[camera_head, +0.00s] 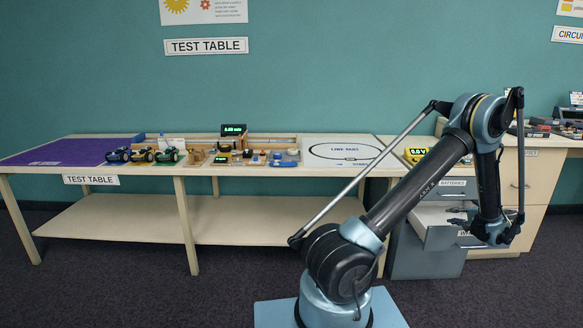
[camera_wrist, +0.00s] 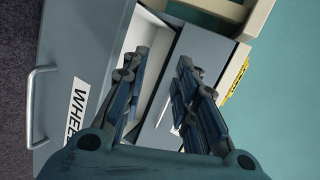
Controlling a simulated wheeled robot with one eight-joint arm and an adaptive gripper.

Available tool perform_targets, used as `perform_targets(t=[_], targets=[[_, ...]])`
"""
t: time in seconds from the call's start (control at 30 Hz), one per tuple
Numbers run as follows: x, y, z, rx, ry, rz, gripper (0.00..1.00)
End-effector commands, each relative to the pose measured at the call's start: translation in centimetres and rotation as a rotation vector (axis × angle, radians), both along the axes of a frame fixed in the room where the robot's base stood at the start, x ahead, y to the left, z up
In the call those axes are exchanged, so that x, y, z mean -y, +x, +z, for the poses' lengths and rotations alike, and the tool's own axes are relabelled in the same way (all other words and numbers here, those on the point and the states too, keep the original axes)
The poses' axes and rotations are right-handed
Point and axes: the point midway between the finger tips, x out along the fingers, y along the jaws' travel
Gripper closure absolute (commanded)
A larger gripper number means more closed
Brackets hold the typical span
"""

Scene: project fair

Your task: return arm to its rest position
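My arm rises from its base and bends down at the elbow on the right in the head view. My gripper (camera_head: 458,217) hangs low there, in front of the drawer cabinet and by an open drawer (camera_head: 432,238). In the wrist view my gripper (camera_wrist: 160,72) has its two dark fingers spread apart, with nothing seen between them. Beyond the fingers is the open grey drawer (camera_wrist: 85,55), with a label starting "WHEE" and a metal handle. Its pale inside is partly hidden by the fingers.
The "BATTERIES" drawer (camera_head: 455,187) is just above my gripper. The long test table (camera_head: 140,180) stands to the left, with toy cars (camera_head: 143,155), parts and a line-track board (camera_head: 342,151) on it. A wooden cabinet (camera_head: 527,182) is at the right. Carpet in front is clear.

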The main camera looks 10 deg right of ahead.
Motion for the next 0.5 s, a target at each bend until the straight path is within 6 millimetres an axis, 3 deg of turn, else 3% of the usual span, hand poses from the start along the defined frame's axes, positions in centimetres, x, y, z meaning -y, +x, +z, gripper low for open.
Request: perform_targets(t=[0.2, 0.5], targets=[[-6.5, 5.2, 4.9, -0.083, -0.03, 0.106, 0.73], [-16.5, 9.8, 10.5, -0.192, -0.086, 0.244, 0.73]])
